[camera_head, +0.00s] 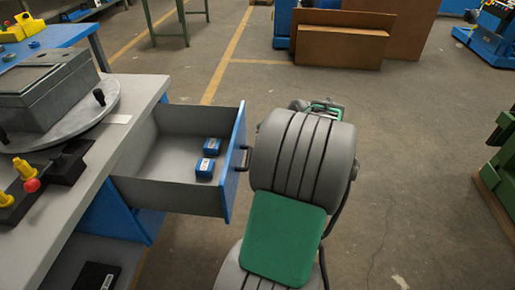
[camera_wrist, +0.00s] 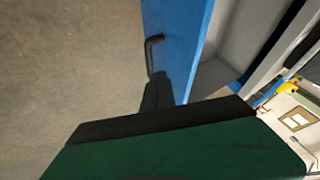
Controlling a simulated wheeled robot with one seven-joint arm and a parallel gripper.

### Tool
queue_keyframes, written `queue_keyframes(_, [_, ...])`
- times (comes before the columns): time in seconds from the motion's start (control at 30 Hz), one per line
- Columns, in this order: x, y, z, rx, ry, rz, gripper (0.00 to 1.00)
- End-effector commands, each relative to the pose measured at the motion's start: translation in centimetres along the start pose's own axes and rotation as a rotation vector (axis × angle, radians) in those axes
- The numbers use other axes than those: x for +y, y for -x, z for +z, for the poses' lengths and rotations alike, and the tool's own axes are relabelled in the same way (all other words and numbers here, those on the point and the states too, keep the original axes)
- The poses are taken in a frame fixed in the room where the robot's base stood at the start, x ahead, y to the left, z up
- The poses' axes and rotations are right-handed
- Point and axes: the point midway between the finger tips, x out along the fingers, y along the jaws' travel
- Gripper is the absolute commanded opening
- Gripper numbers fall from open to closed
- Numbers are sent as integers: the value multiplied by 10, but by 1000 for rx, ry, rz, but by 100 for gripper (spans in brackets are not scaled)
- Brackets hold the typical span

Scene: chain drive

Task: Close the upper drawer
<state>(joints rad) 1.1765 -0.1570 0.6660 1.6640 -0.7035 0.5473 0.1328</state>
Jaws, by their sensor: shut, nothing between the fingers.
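The upper drawer (camera_head: 150,191) is pulled out from the grey-topped workbench, with a grey inside and a blue front. A dark handle (camera_head: 243,157) is on its front, partly covered by my arm. In the wrist view, the blue drawer front (camera_wrist: 178,35) fills the upper middle, with the bent dark handle (camera_wrist: 150,52) on it. My gripper (camera_wrist: 157,88) is shut and empty, its tips close to the drawer front and just below the handle in the picture. I cannot tell whether they touch. In the head view my arm hides the fingers.
Two small blue boxes (camera_head: 205,167) lie in the drawer. The workbench top (camera_head: 95,185) carries a grey box on a round plate and a dark fixture with yellow and red knobs. An open shelf is below.

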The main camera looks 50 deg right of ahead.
Motion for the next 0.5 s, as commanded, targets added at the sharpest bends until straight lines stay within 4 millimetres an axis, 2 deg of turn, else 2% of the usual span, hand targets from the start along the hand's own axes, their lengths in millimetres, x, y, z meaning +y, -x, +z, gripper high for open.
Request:
queue_keyframes(0.03, [0, -14, 2, -5, 1, -3, 0])
queue_keyframes(0.1, [0, -30, 3, -5, 1, -2, 0])
queue_keyframes(0.3, [-2, -72, 2, -4, 3, -1, 0])
queue_keyframes(0.4, [-21, -77, 1, -1, 6, -1, 0])
queue_keyframes(0.5, [-31, -82, 1, -1, 5, 0, 0])
